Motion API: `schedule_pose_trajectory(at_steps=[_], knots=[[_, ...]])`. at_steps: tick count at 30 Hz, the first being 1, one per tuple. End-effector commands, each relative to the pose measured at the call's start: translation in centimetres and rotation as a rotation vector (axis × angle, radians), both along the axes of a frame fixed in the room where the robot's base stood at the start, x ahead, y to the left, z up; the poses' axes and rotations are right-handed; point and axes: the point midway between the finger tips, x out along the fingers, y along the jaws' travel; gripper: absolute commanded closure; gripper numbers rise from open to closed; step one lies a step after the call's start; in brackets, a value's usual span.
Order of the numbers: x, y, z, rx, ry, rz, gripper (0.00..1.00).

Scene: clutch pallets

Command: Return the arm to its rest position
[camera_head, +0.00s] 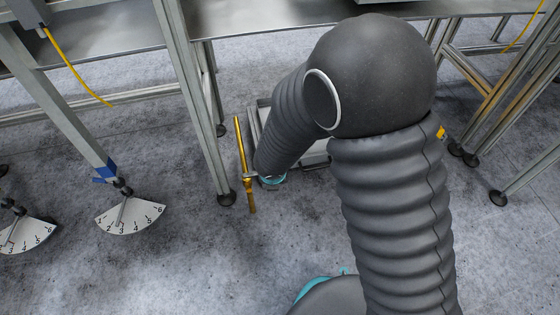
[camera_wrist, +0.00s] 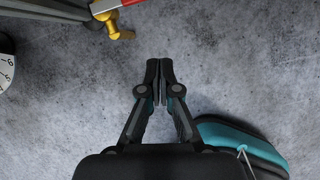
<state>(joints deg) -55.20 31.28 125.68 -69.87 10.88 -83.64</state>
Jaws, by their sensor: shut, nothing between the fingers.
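My arm (camera_head: 395,200) fills the right middle of the head view, a dark ribbed sleeve that rises, bends at a round joint and reaches down and left toward the floor. My gripper is hidden behind the arm in the head view. In the wrist view my gripper (camera_wrist: 160,75) points up the picture over bare grey floor, with its two dark fingers together and nothing between them. A teal and dark part of my own base shows at the lower right of the wrist view.
A yellow rod (camera_head: 240,160) stands beside a metal table leg (camera_head: 195,110); a brass fitting (camera_wrist: 117,25) shows in the wrist view. Metal tables (camera_head: 250,17) cross the back. Open floor (camera_head: 170,275) lies at lower left.

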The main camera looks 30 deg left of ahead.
Motion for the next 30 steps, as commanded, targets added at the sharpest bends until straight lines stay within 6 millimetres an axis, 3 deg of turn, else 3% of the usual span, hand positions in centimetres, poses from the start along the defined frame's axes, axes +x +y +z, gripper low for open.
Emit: schedule_pose_trajectory(at_steps=[8, 13, 20, 23, 30], knots=[[0.0, 0.0, 0.0, 0.005, 0.002, -0.014, 1.0], [0.4, -0.8, 0.0, 0.03, 0.012, -0.193, 1.0], [-0.2, -5.1, -0.2, 0.057, 0.033, -0.704, 1.0], [-0.4, -7.1, 1.4, 0.095, 0.028, -0.946, 1.0], [-0.2, -13.8, 7.8, 0.244, 0.018, -1.601, 1.0]])
